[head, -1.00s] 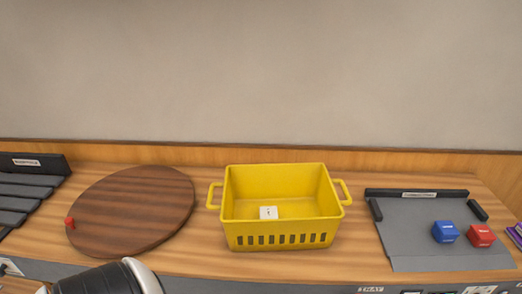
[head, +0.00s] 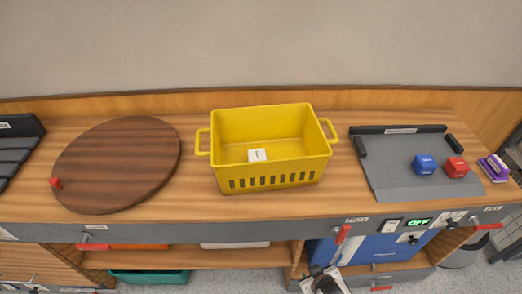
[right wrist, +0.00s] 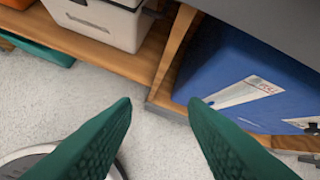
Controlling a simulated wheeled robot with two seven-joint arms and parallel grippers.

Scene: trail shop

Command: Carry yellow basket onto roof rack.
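The yellow basket (head: 275,181) stands upright on the wooden counter in the middle of the head view. It has a handle on its left and right sides, and a small white block (head: 257,155) lies inside. A dark slatted rack (head: 10,165), probably the roof rack, is cut off at the left edge; its label is too small to read. My right gripper (right wrist: 161,101) shows two green fingers wide apart with nothing between them. It is below the counter's front, away from the basket. My left gripper is not in view.
A round wooden board (head: 118,165) with a red knob lies between rack and basket. Red handles (head: 343,235) stick out along the counter's front. A blue box (right wrist: 235,70) sits below.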

